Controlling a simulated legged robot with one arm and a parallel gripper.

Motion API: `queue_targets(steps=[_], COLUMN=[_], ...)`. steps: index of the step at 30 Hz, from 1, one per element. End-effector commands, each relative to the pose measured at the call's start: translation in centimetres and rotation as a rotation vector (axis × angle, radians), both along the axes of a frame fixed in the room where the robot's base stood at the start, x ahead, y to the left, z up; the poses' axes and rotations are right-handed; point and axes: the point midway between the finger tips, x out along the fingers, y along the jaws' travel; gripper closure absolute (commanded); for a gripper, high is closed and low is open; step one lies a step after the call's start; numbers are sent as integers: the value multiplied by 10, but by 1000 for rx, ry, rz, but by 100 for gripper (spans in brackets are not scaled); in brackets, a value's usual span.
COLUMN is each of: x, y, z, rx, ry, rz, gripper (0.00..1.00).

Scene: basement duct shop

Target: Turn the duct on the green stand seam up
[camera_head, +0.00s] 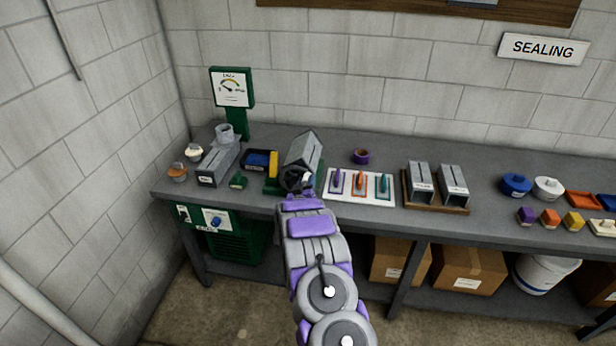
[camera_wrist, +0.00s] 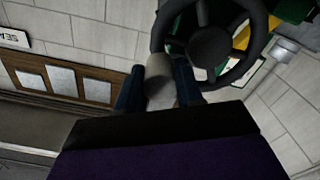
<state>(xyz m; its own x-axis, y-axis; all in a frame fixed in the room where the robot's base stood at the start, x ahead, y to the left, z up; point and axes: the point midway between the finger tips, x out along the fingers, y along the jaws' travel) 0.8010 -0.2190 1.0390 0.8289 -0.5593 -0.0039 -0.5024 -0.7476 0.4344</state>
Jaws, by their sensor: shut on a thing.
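The grey sheet-metal duct (camera_head: 303,147) sits turned on the green stand (camera_head: 271,186), one edge upward like a ridge. I cannot make out for sure where its seam lies. A black handwheel (camera_head: 285,181) is at the near end of the stand; in the wrist view the wheel (camera_wrist: 211,44) shows large, with a round hub and spokes. My gripper (camera_head: 297,186) is at the wheel and hides part of it. In the wrist view its dark blue fingers (camera_wrist: 160,92) are shut on a grey grip (camera_wrist: 159,72) at the wheel's rim.
Left stand a grey duct (camera_head: 212,167), a green gauge post (camera_head: 232,90) and a blue-and-black tray (camera_head: 258,160). Right are a white mat (camera_head: 332,190) with three coloured tools, a purple ring (camera_head: 361,156) and two ducts on a wooden tray (camera_head: 437,207). Boxes (camera_head: 468,269) sit below.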

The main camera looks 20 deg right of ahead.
Motion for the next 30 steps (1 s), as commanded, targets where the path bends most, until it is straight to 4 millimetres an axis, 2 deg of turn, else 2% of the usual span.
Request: queue_targets(steps=[1,12,30], x=[2,12,27], y=[3,18,41], z=[8,21,25], rx=[-38,-332,-716], ry=[25,218,481], rz=[4,6,9], gripper=[100,100,100])
